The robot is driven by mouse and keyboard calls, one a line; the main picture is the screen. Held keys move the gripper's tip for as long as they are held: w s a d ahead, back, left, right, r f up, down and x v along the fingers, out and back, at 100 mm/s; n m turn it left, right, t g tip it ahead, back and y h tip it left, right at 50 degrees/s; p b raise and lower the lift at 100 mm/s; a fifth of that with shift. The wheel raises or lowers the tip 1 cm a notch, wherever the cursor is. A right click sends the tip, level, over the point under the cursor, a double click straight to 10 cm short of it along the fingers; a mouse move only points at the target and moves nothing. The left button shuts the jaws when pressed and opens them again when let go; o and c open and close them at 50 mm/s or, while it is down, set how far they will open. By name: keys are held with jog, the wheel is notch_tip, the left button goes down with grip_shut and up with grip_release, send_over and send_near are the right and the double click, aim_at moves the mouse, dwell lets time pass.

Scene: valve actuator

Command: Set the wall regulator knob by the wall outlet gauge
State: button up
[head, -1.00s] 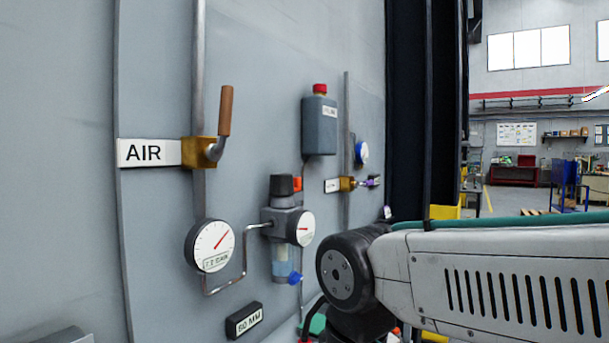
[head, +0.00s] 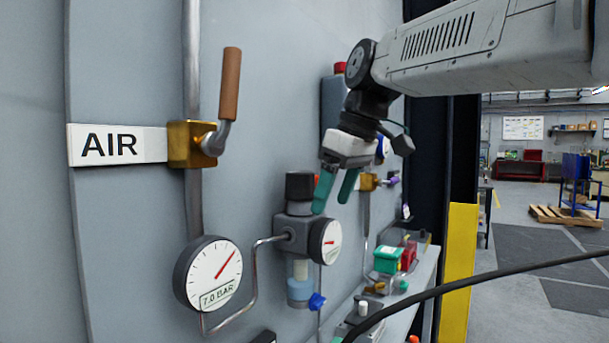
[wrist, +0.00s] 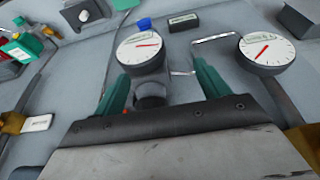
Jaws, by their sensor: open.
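The wall regulator (head: 292,232) stands on the grey panel with its dark knob (head: 300,186) on top. A small round gauge (head: 326,241) with a red needle sits on its right side. A larger gauge (head: 210,277), labelled 7.0 BAR, is at the left, joined by a bent pipe. My gripper (head: 335,190), with green fingers, is open and empty, close to the right of the knob. In the wrist view the knob (wrist: 150,92) shows between the open fingers, with the small gauge (wrist: 140,47) beyond it and the larger gauge (wrist: 266,50) at right.
A brass valve with an orange-brown lever (head: 230,84) is by the AIR label (head: 115,145). A grey bottle partly hides behind my arm. A shelf (head: 405,290) at lower right holds green and red items. A black cable crosses the lower right.

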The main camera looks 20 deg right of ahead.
aim_at(303, 174)
jog(key=w+r+n+g+y, duration=0.2)
jog(key=w+r+n, duration=0.5)
jog(key=w+r, duration=0.2)
jog(key=x, duration=0.7)
jog(key=shift+s+d+f, duration=0.1)
jog(key=shift+d, duration=0.05)
jog(key=c, duration=1)
